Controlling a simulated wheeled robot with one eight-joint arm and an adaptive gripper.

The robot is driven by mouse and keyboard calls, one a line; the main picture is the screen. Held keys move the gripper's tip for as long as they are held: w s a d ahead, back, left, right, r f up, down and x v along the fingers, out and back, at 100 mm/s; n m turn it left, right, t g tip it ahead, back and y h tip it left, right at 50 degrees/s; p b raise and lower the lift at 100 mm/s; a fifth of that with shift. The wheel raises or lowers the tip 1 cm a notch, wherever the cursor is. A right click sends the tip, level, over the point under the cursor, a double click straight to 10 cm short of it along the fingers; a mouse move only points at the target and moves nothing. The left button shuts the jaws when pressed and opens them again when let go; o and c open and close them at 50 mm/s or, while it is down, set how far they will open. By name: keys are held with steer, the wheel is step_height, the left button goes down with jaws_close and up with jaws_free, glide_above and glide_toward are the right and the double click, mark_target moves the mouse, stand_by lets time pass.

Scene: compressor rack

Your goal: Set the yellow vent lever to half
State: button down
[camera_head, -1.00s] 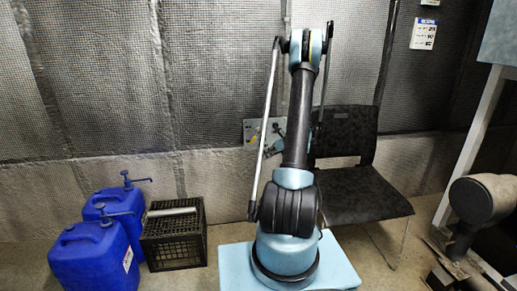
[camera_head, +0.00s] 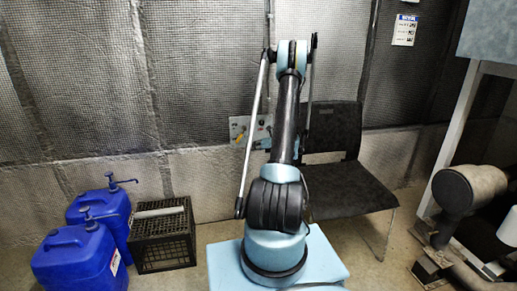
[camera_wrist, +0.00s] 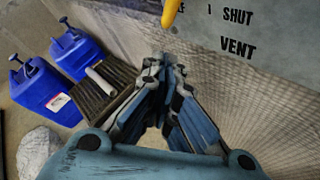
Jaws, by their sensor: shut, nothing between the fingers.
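The yellow vent lever (camera_wrist: 171,12) shows at the top edge of the wrist view; its upper part is cut off. It hangs in front of a grey panel (camera_wrist: 285,50) marked SHUT and VENT, with another label partly hidden behind it. My gripper (camera_wrist: 163,62) is shut and empty, its fingertips just below the lever's lower end in the picture. I cannot tell whether they touch. In the head view the panel (camera_head: 238,122) is small on the wall, partly behind my arm, with a small yellow spot on it.
A black chair (camera_head: 345,185) stands right of my arm, near the wall. Pipework (camera_head: 468,190) and a pale frame are at the far right.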

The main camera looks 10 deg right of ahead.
mark_target(241, 136)
steer(key=w+a, duration=0.3)
steer(key=w, duration=0.1)
steer(key=shift+w+r, duration=0.1)
steer(key=shift+r, duration=0.25)
